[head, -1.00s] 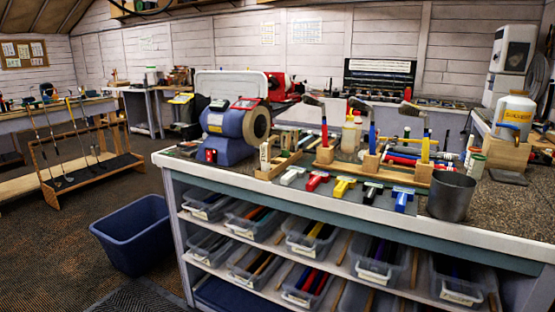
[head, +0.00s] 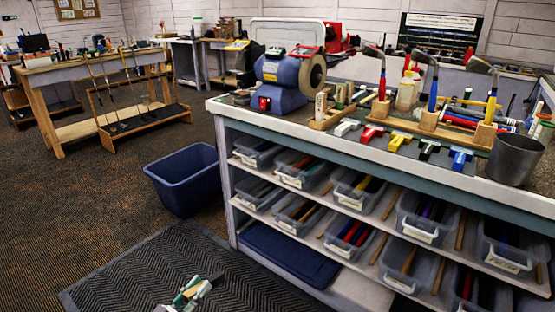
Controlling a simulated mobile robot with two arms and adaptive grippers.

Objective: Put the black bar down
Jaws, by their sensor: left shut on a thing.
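My left gripper (head: 192,291) shows small at the bottom edge of the head view, above the black ribbed floor mat. It is shut on a dark piece, which looks like the black bar (head: 215,279). Only a short length of the bar shows, and the rest is hidden or out of frame. The bar is apart from the workbench (head: 232,107), which stands to the right. My right gripper is not in view.
A blue bin (head: 186,180) stands on the carpet left of the bench. The bench top is crowded with a blue grinder (head: 283,78), coloured T-shaped tools, clubs in wooden blocks and a grey cup (head: 515,158). Clear tubs fill its shelves. The mat (head: 150,270) is mostly bare.

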